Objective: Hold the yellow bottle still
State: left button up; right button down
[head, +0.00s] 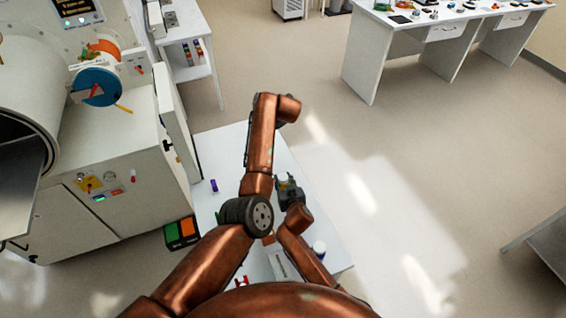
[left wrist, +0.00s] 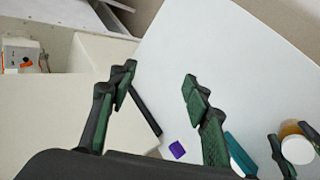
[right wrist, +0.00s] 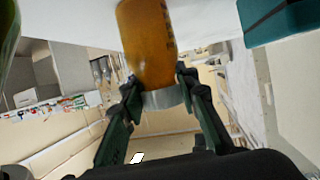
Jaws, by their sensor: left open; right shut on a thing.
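The yellow bottle (right wrist: 148,40) is amber with a pale cap (right wrist: 165,98) in the right wrist view. My right gripper (right wrist: 158,88) is shut on it, with the fingers at either side of its cap end. The bottle also shows in the left wrist view (left wrist: 290,129), cap toward the camera, between the right gripper's fingers (left wrist: 296,146). In the head view my right gripper (head: 289,188) is above the white table, and the bottle is hidden there. My left gripper (left wrist: 157,88) is open and empty, apart from the bottle.
The white table (left wrist: 215,60) is largely bare. It carries a small purple thing (left wrist: 177,149) and a teal block (left wrist: 240,152). A green thing (right wrist: 8,30) is beside the bottle. The glovebox (head: 110,140) stands at the left in the head view, and open floor lies right.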

pick_arm(q)
jog(key=s+d+f+m+g+h, duration=0.1)
jog(key=s+d+f+g+h, duration=0.15)
jog(key=s+f, duration=0.3)
pick_arm(e)
jog(key=shift+s+d+f, duration=0.1)
jog(key=shift+f, duration=0.15)
pick_arm(q)
jog(key=m+g+h, duration=0.3)
jog(key=g, duration=0.2)
send_over(283, 177)
jog(key=shift+w+f+y, duration=0.15)
jog(key=shift+f+y, duration=0.1)
jog(key=shift+f, duration=0.75)
notch_tip(283, 177, down, 8)
jog(key=shift+r, duration=0.2)
jog(key=shift+c, duration=0.7)
jog(key=c, duration=1)
pick_arm(e)
jog(key=shift+f, duration=0.1)
pick_arm(q)
jog(key=o, duration=1.2)
jog(key=shift+r, duration=0.1)
